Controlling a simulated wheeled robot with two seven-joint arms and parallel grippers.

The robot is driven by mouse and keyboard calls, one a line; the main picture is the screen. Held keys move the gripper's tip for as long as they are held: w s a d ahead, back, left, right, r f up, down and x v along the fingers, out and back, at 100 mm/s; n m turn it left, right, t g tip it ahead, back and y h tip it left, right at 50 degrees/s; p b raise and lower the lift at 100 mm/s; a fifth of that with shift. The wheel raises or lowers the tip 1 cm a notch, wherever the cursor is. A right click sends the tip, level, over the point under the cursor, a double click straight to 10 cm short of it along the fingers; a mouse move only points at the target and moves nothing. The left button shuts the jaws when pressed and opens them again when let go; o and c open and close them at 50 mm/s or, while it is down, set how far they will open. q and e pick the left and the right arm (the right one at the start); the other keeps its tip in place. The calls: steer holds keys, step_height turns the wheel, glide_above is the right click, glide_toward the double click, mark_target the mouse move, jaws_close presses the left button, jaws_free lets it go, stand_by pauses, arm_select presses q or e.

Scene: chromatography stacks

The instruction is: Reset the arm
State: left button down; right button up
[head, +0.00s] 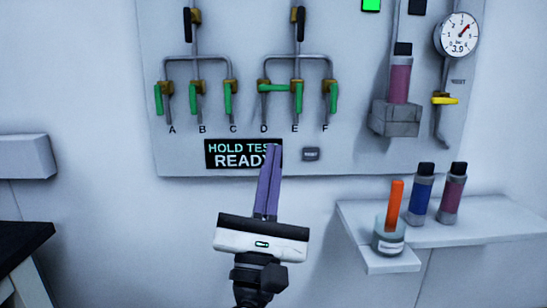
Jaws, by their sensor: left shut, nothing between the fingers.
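My left gripper (268,150) reaches up from the bottom of the head view, white and black with two long purple fingers. The fingers are shut together with nothing between them. The fingertips overlap the right end of the display (230,153) that reads HOLD TEST READY, hiding part of its text. I cannot tell whether they touch the panel. A small grey button (311,154) sits just to the right of the fingertips. My right gripper is not in view.
Green-handled valves labelled A to F (297,98) line the wall panel (350,110) above. A gauge (457,36) reads about 3.9. A right-hand shelf (490,228) holds a jar (389,238) with an orange stick, a blue bottle (420,195) and a purple bottle (452,195). A dark table edge (22,243) is lower left.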

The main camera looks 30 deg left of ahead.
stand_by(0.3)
